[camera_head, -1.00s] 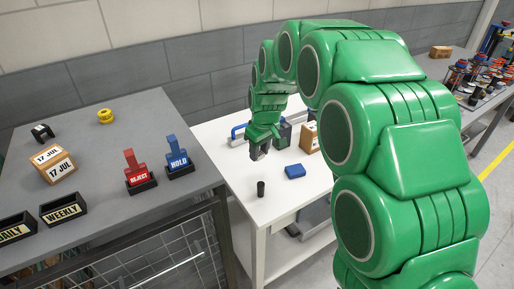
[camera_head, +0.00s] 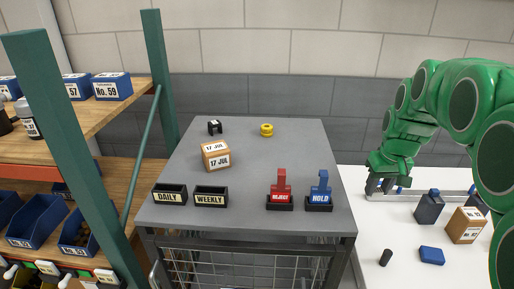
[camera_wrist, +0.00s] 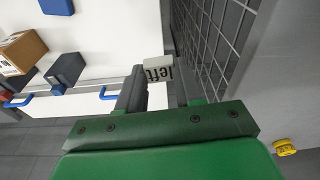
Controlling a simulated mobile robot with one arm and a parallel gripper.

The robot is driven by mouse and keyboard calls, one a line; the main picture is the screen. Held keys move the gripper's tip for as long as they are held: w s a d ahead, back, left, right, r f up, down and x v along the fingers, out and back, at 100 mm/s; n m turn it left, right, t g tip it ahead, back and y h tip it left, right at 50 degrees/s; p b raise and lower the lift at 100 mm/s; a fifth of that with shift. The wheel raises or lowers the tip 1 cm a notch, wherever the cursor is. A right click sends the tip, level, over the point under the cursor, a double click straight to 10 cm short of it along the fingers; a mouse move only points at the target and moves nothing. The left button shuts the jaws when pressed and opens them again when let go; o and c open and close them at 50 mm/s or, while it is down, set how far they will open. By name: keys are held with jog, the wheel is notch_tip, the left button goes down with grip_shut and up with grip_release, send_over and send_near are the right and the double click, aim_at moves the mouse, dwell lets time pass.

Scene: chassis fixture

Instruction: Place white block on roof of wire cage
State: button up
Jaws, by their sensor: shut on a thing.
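My gripper (camera_wrist: 157,90) is shut on a white block (camera_wrist: 157,68) in the wrist view. The block has dark lettering that reads "left", seen turned over. In the head view my gripper (camera_head: 384,186) is above the left part of the white table, to the right of the wire cage, and I cannot make out the block there. The wire cage has a flat grey roof (camera_head: 245,183) and mesh sides (camera_head: 230,268). The mesh also shows beside my gripper in the wrist view (camera_wrist: 215,35).
On the roof are a dated brown box (camera_head: 216,156), a yellow roll (camera_head: 266,130), a small black item (camera_head: 214,127), DAILY (camera_head: 170,196) and WEEKLY trays (camera_head: 210,197), and REJECT (camera_head: 280,192) and HOLD stamps (camera_head: 320,192). The roof's middle is clear. A shelf rack (camera_head: 75,140) stands left.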

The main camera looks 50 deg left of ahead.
jog(key=s+a+r+m, duration=0.1)
jog(key=s+a+r, duration=1.3)
jog(key=s+r, duration=0.15)
send_over(292, 156)
jog(key=shift+s+d+f, duration=0.1)
jog(key=shift+f, duration=2.3)
jog(key=shift+s+d+f, duration=0.1)
jog(key=shift+f, duration=3.8)
jog(key=shift+f, duration=0.1)
jog(key=o, duration=1)
notch_tip(292, 156, up, 8)
jog(key=shift+s+d+f, duration=0.15)
jog(key=shift+s+d, duration=0.2)
jog(key=shift+s, duration=0.05)
